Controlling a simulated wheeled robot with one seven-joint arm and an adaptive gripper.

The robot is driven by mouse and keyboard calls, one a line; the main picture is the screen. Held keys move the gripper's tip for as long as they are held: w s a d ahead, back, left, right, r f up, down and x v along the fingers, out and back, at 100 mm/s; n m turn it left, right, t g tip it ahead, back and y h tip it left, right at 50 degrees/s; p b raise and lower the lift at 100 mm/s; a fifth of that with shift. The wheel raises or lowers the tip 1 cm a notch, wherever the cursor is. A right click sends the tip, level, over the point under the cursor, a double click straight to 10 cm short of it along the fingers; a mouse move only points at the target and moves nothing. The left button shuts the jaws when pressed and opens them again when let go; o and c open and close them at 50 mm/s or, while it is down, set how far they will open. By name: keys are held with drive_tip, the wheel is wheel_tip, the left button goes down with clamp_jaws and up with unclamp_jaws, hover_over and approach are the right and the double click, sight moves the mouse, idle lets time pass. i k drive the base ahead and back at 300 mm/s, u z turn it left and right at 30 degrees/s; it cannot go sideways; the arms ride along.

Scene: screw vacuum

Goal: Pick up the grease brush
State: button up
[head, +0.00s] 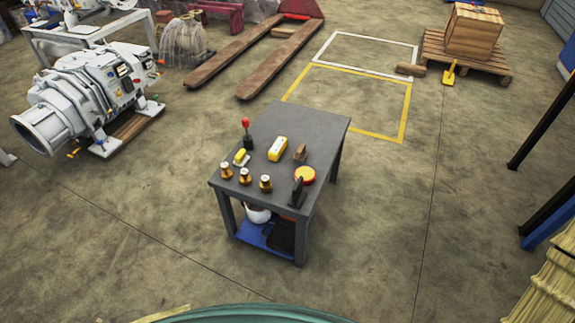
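No object is clear enough in the head view to name as the grease brush with certainty. A small brown block-like thing (300,152) on the dark grey table (310,122) may be it. It lies right of a yellow box (278,148) and behind a round yellow-and-red tin (305,175). A black upright thing (297,193) stands at the table's front right corner. My gripper is not in view.
Also on the table are a red-topped black tool (247,132), a small yellow item (241,157) and three brass pieces (245,176). A white pump machine (88,95) stands at left, a crate (473,32) on a pallet back right. Floor around the table is clear.

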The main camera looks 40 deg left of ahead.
sight(301, 153)
drive_tip(key=k, duration=0.2)
drive_tip(key=u, duration=0.95)
drive_tip(key=i, duration=1)
drive_tip(key=u, duration=0.55)
drive_tip(key=k, duration=0.9)
drive_tip(key=u, duration=0.1)
drive_tip(key=i, duration=0.5)
drive_tip(key=z, duration=0.05)
